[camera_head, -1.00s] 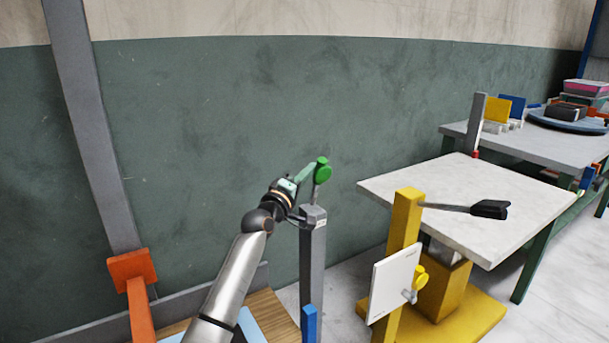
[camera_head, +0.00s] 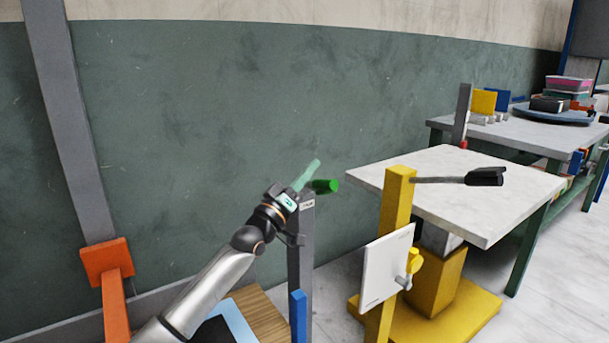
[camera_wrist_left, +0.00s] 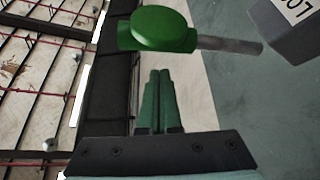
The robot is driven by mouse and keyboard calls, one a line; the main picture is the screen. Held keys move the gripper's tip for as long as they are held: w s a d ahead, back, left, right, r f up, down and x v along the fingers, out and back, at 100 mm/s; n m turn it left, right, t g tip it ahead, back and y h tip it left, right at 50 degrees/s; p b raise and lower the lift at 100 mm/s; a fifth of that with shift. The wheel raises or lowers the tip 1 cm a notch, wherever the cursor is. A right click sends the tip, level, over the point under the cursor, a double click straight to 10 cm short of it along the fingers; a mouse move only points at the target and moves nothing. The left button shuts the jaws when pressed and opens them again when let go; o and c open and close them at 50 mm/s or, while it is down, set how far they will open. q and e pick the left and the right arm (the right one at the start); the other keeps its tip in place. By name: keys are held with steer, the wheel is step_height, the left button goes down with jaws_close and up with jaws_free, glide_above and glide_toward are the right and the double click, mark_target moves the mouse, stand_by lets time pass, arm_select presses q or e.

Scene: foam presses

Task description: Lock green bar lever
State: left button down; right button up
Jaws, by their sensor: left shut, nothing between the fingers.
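The green bar lever (camera_head: 323,186) is at the top of a grey post (camera_head: 301,245). Its green handle lies roughly level and points right in the head view. In the left wrist view the green handle (camera_wrist_left: 163,30) and its grey rod (camera_wrist_left: 228,45) are just ahead of the fingertips, with a small apparent gap. My left gripper (camera_head: 315,164) is shut and empty, its teal fingers pointing up and right beside the handle. Its closed fingers also show in the left wrist view (camera_wrist_left: 158,74). The lever's pivot is partly hidden behind my wrist. My right gripper is not in view.
A yellow post (camera_head: 395,215) with a black-handled lever (camera_head: 484,177) and a white panel (camera_head: 386,267) stands to the right. Behind it is a pale-topped table (camera_head: 455,190). An orange post (camera_head: 107,262) stands left. A blue piece (camera_head: 298,317) is low by the grey post.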

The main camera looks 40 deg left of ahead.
arm_select(q)
steer(key=shift+s+d+f+m+t+h+b, duration=0.2)
steer(key=shift+d+f+m+h, duration=0.25)
steer(key=shift+f+m, duration=0.25)
steer(key=shift+s+d+f+m+t+h+b, duration=0.1)
steer(key=shift+d+f+m+h+b, duration=0.2)
steer(key=shift+f+m+h, duration=0.35)
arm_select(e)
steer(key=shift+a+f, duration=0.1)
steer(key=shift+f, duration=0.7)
arm_select(q)
steer(key=shift+y, duration=0.3)
steer(key=p, duration=0.3)
glide_toward(313, 184)
steer(key=shift+s+d+r, duration=0.1)
steer(key=shift+s+d, duration=0.2)
steer(key=shift+s, duration=0.5)
steer(key=shift+s+d+r, duration=0.1)
steer(key=shift+s+d, duration=0.25)
steer(key=shift+s, duration=0.4)
steer(key=shift+s+d+r, duration=0.1)
steer(key=shift+s+d, duration=0.2)
steer(key=shift+s, duration=0.5)
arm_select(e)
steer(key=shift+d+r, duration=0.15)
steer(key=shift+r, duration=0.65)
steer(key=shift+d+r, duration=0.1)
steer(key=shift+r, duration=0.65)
